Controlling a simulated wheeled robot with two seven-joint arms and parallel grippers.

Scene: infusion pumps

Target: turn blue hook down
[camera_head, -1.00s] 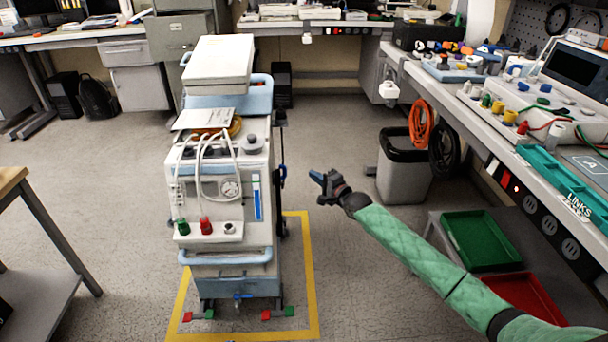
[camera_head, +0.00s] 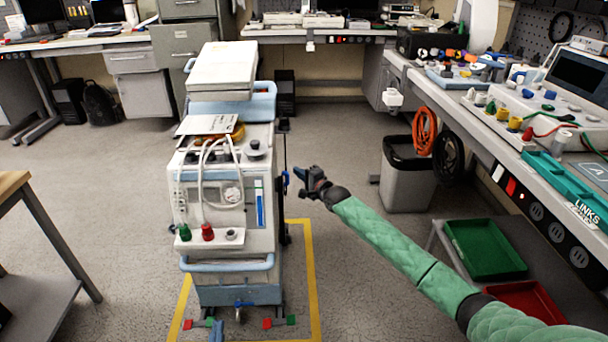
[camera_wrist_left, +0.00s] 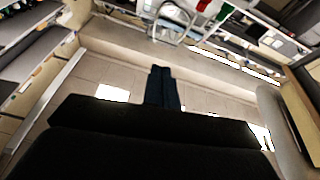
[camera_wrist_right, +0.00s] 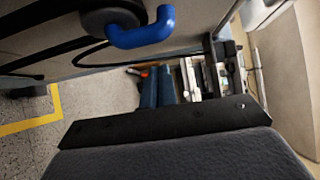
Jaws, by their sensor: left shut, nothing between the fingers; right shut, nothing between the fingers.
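The blue hook (camera_wrist_right: 145,32) is a bent bar on a dark round mount, large at the top of the right wrist view. In the head view it is a small blue spot (camera_head: 286,178) on the right side of the white pump cart (camera_head: 262,228). My right gripper (camera_head: 300,174) is just right of the hook, apart from it. Its blue fingers (camera_wrist_right: 158,72) are shut and empty, below the hook in the right wrist view.
A grey bin (camera_head: 405,180) stands right of the cart. Right of my arm are a green tray (camera_head: 485,248) and a red tray (camera_head: 525,300) on a low shelf below the bench. Yellow tape (camera_head: 312,270) marks the floor around the cart.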

